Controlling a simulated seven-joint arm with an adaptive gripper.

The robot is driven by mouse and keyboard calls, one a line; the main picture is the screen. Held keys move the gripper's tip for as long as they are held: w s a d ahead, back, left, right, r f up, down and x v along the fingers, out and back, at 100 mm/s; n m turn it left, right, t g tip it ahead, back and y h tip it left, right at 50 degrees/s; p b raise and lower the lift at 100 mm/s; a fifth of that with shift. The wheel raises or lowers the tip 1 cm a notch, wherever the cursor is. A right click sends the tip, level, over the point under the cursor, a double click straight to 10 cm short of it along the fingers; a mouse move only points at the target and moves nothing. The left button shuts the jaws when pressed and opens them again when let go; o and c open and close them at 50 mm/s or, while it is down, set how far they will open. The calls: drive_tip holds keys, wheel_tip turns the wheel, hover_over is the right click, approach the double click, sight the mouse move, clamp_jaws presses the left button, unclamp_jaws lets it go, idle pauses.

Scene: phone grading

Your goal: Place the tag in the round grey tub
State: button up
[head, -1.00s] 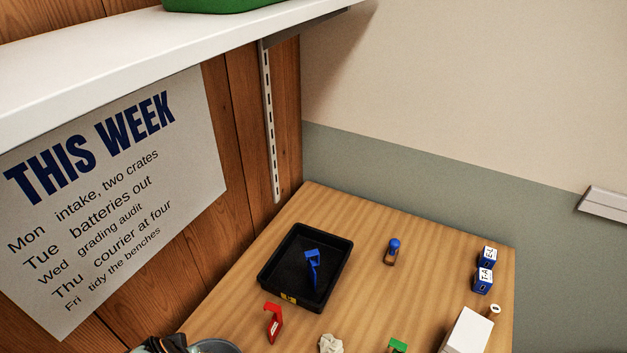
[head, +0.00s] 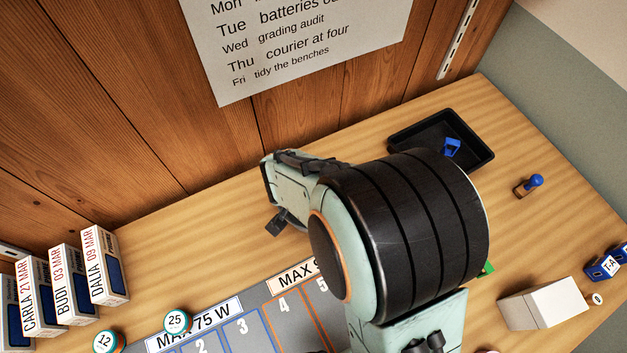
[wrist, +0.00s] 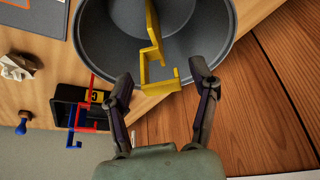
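The round grey tub (wrist: 98,42) fills the top middle of the wrist view. A yellow bent piece (wrist: 154,52), perhaps the tag, shows against the tub's inside, its hooked end overlapping the near rim. I cannot tell whether it rests in the tub or is above it. My gripper (wrist: 164,78) is open, its two fingers spread on either side of the yellow piece with gaps at both sides. In the head view my gripper (head: 278,222) is partly seen, and my arm hides the tub and the yellow piece.
A black tray (head: 480,163) holds a blue stand (head: 451,147). A red stand (wrist: 90,97) and crumpled paper (wrist: 18,67) are near the tub. A wooden wall rises behind.

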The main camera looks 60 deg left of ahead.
drive_tip(key=v, duration=0.8)
drive_tip(key=w+d+r+m+h, duration=0.1)
drive_tip(key=w+d+r+m, duration=0.15)
drive_tip(key=w+d, duration=0.5)
drive_tip(key=w+d+r+m+h, duration=0.2)
drive_tip(key=w+d+r, duration=0.15)
drive_tip(key=d, duration=0.75)
drive_tip(key=s+d+r+m+g, duration=0.1)
drive_tip(key=s+d, duration=0.2)
drive_tip(key=d, duration=0.5)
drive_tip(key=s+d+r+m+g, duration=0.1)
drive_tip(key=s+d, duration=0.3)
drive_tip(key=d, duration=0.5)
drive_tip(key=shift+m+g+y, duration=0.3)
drive_tip(key=shift+m+g, duration=0.35)
drive_tip(key=shift+g, duration=0.15)
